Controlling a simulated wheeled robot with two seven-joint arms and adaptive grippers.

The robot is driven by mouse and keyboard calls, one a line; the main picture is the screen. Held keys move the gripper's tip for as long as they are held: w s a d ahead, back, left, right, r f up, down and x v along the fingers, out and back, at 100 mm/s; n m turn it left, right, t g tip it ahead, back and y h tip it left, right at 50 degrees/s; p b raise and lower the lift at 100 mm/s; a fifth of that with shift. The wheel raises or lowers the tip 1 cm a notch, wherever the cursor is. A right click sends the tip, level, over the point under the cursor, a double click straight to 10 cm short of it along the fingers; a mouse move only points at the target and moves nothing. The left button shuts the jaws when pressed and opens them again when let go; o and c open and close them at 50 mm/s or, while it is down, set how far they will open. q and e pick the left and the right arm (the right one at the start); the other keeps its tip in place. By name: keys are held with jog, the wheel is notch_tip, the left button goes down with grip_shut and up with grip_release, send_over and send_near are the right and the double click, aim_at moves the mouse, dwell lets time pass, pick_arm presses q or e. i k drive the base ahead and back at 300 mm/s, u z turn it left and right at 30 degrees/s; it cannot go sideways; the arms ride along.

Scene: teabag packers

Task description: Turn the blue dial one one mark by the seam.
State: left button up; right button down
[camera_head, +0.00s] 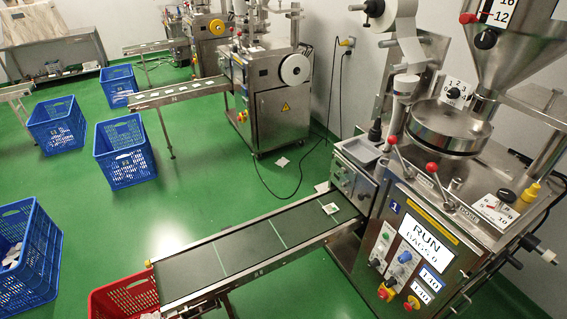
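A small blue knob (405,256) is on the front panel of the nearest packing machine (375,240), at the right. It sits just below a white sign (428,240) reading "RUN BAGS 0". Its pointer and marks are too small to read. Another white numbered plate with a black knob (453,93) stands behind the round metal pan (450,125). Neither of my grippers is in view.
A conveyor (250,250) runs from the machine to a red crate (120,300), with a teabag (329,208) on it. Red-tipped levers (432,168) stand on the machine's top. Blue crates (124,150) stand at left. The green floor between is mostly clear.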

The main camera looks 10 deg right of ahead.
aim_at(406, 255)
jog(key=z, duration=1.45)
